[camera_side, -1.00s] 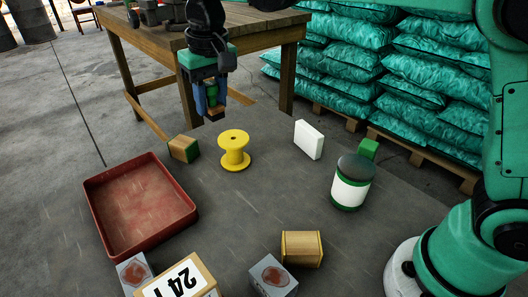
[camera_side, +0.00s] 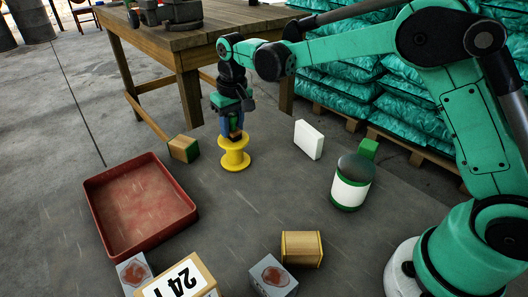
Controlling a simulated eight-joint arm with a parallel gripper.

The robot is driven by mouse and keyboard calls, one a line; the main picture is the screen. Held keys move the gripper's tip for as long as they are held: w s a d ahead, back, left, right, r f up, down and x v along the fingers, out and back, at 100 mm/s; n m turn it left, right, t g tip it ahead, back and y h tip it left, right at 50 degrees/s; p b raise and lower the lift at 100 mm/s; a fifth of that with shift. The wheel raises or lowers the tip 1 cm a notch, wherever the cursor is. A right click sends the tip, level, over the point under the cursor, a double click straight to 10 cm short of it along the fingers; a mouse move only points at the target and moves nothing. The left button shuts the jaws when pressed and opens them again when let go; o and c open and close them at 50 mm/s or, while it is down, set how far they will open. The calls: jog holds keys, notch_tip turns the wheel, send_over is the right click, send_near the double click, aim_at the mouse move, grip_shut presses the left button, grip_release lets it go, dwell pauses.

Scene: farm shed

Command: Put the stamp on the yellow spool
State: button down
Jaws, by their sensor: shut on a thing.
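The yellow spool (camera_side: 235,160) stands upright on the floor mat, right of the red tray. My gripper (camera_side: 231,126) is directly above it, pointing down, with its blue fingers shut on the stamp. The stamp (camera_side: 236,136) shows only as a small dark and brown base under the fingers; its handle is mostly hidden by them. Its base is at the spool's top flange and overlaps it in the picture. I cannot tell whether it touches the flange or hangs just above it.
A wood and green block (camera_side: 184,149) stands close left of the spool. A white block (camera_side: 309,139), a green-and-white canister (camera_side: 351,182) and a green block (camera_side: 368,148) are to the right. The red tray (camera_side: 186,222) is at left; a wooden table (camera_side: 187,85) stands behind.

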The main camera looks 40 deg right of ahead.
aim_at(235, 118)
jog(key=shift+f, duration=0.15)
jog(key=c, duration=0.5)
grip_release()
jog(key=shift+c, duration=0.2)
jog(key=r, duration=0.4)
jog(key=s+r, duration=0.1)
jog(key=r, duration=0.6)
jog(key=shift+s+r, duration=0.15)
jog(key=shift+r, duration=0.2)
jog(key=s+d+f+t, duration=0.2)
jog(key=s+t, duration=0.1)
jog(key=s, duration=0.5)
jog(key=s+d+f+t, duration=0.2)
jog(key=s+f, duration=0.1)
jog(key=s, duration=0.6)
jog(key=shift+d+f+t, duration=0.25)
jog(key=shift+f+t, duration=0.05)
jog(key=shift+t, duration=0.1)
